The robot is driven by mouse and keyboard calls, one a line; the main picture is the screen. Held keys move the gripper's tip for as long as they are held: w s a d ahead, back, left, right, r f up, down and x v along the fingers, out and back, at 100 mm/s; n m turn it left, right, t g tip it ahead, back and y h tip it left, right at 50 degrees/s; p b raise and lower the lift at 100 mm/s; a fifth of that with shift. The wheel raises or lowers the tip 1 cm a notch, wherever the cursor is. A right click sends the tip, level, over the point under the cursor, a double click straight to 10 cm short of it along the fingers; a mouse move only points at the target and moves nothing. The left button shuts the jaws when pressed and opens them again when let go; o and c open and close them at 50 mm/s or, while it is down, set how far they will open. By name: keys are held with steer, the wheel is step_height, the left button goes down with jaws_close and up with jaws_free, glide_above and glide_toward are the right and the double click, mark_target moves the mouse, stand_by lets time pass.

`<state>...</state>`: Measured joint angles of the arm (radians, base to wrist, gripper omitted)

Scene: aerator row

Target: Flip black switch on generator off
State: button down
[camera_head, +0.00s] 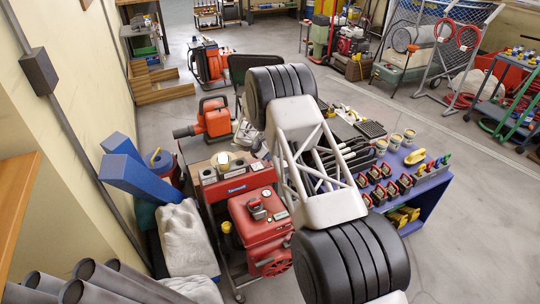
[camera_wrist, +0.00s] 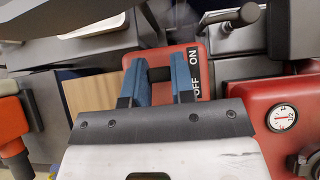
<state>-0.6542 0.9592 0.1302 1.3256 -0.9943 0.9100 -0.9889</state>
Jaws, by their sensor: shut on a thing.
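The red generator (camera_head: 258,228) stands left of centre in the head view, partly behind my arm. In the wrist view its red switch panel (camera_wrist: 200,52) carries the white words ON and OFF, turned sideways. My gripper (camera_wrist: 159,68) is over this panel, with its two blue fingertips pointing at it. A dark piece, which looks like the black switch (camera_wrist: 160,74), shows between the fingertips, and the jaws are closed on it. Its on or off position cannot be made out. My gripper does not show clearly in the head view.
A round white gauge (camera_wrist: 283,118) sits on the red tank right of my gripper. A dark rod with a rounded end (camera_wrist: 232,17) sticks out beside the panel. A blue table (camera_head: 433,190) with several tools is to the right. Open floor (camera_head: 480,220) lies beyond it.

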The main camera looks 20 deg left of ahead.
steer(key=shift+s+a+f+t+h, duration=0.1)
steer(key=shift+s+a+t+h, duration=0.2)
steer(key=shift+t+h, duration=0.3)
steer(key=c, duration=1)
jaws_free()
steer(key=shift+o, duration=0.2)
steer(key=shift+v, duration=3.95)
